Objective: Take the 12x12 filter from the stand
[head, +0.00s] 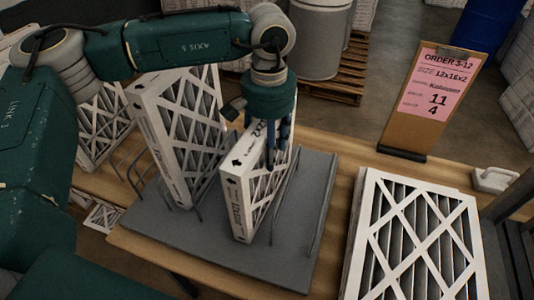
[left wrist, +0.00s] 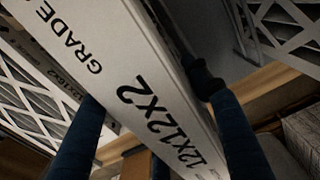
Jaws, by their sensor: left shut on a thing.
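The 12x12 filter (head: 237,208) is a white-framed panel with a lattice face, upright in a slot of the grey stand (head: 290,268). I cannot tell whether its lower edge touches the base. My left gripper (head: 279,152) comes down from above and is shut on its upper part. In the left wrist view, the filter's edge (left wrist: 150,75) reads 12X12X2 and runs between the two dark fingers (left wrist: 160,135). My right gripper is not in view.
A taller filter (head: 168,140) stands left of it in the stand. Wire dividers (head: 322,205) rise at the right. More filters are stacked (head: 415,235) on the table at the right.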

